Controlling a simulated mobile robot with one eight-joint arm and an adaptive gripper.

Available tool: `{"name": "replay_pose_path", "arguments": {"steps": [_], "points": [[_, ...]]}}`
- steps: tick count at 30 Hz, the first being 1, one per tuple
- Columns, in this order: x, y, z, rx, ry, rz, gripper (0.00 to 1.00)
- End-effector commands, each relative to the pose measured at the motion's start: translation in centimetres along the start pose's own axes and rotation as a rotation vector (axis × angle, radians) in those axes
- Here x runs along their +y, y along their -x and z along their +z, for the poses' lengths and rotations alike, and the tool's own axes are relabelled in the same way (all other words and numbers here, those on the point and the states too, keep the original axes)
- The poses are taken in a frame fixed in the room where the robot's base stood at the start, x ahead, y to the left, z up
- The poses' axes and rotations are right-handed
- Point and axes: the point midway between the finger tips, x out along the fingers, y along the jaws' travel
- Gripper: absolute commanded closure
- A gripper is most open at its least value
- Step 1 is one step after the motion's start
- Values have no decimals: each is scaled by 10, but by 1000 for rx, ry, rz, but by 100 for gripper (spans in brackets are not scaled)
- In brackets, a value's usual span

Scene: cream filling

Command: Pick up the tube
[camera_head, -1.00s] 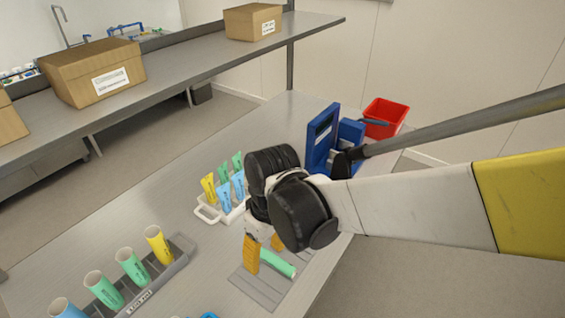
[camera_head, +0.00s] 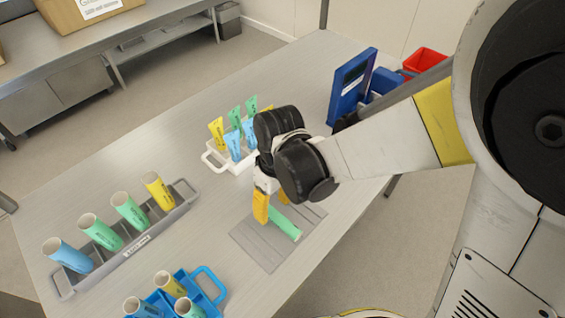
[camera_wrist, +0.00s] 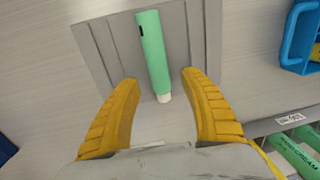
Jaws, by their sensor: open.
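A single green tube (camera_head: 285,222) lies on a grey grooved mat (camera_head: 262,250) on the table. In the wrist view the green tube (camera_wrist: 153,50) lies along the mat (camera_wrist: 108,52), its pale end toward my gripper. My gripper (camera_head: 272,208) has yellow fingers and is over the mat beside the tube in the head view. In the wrist view my gripper (camera_wrist: 160,100) is open, with one finger on each side of the tube's pale end. The fingers appear apart from the tube.
A grey rack (camera_head: 128,252) with several upright tubes stands at left. A blue carrier (camera_head: 210,297) with tubes is at the front. A white carrier (camera_head: 213,159) with filled tubes stands behind my gripper, and a blue machine (camera_head: 352,88) at back right.

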Motion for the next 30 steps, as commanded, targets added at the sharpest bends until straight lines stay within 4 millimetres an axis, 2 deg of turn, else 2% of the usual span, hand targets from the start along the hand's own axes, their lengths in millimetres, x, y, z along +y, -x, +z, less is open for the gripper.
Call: {"name": "replay_pose_path", "arguments": {"steps": [1,4,11,12,14,15,16,30], "points": [[-1,-14,-1,0,1,0,48],[0,-28,-1,0,0,0,48],[-1,-29,0,0,-1,0,48],[-1,-29,0,0,-1,0,53],[-1,-29,0,0,-1,0,71],[-1,-29,0,0,-1,0,83],[-1,-29,0,0,-1,0,86],[-1,-23,0,0,-1,0,87]]}}
